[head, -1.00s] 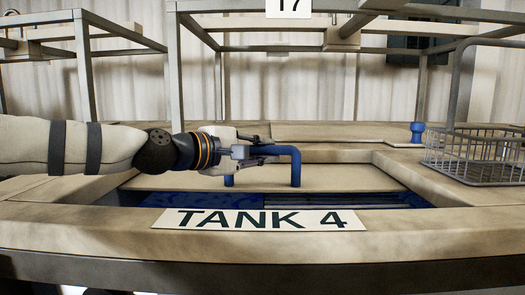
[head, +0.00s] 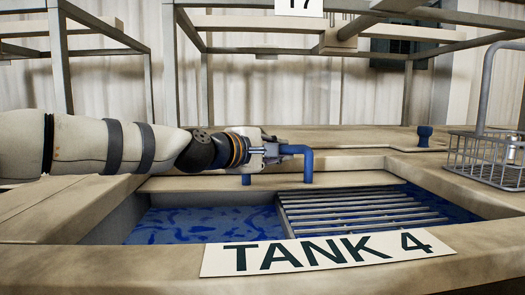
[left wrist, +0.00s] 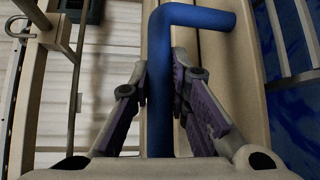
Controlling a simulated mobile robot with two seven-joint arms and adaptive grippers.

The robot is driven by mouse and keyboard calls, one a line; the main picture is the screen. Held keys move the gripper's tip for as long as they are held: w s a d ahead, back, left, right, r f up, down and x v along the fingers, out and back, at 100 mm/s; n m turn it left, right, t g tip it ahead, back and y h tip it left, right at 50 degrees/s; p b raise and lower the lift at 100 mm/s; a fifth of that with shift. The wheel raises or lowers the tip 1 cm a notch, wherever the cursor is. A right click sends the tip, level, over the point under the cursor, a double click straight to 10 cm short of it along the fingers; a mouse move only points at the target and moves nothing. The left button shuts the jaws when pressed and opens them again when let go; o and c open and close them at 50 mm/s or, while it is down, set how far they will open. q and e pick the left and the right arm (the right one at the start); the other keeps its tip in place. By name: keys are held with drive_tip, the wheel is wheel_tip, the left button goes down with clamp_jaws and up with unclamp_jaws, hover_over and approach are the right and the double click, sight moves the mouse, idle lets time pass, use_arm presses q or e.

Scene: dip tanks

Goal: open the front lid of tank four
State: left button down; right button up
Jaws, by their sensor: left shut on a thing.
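The front lid of tank four (head: 345,180) is a beige panel set back from the tank's front edge. A blue bar handle (head: 307,162) stands on it. My left gripper (head: 275,150) comes in from the left and is shut on this handle. In the left wrist view the fingers (left wrist: 160,88) close on both sides of the blue handle (left wrist: 160,120). In front of the lid the tank is uncovered, showing blue liquid (head: 200,223) and a slatted grey rack (head: 350,208). The "TANK 4" sign (head: 325,252) is on the front rim. My right gripper is not in view.
A wire basket (head: 485,158) with a tall handle stands at the right on the tank surround. A small blue knob (head: 424,136) sits on the rear surface. Metal frames (head: 175,80) rise behind, with a "17" sign (head: 299,7) above.

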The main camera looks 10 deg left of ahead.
use_arm(q)
drive_tip(key=w, duration=0.2)
drive_tip(key=w+a+b, duration=0.1)
drive_tip(key=shift+w+f, duration=0.35)
drive_tip(key=shift+s+d+r, duration=0.15)
drive_tip(key=shift+r, duration=0.2)
drive_tip(key=c, duration=1.5)
unclamp_jaws()
drive_tip(key=v, duration=1.2)
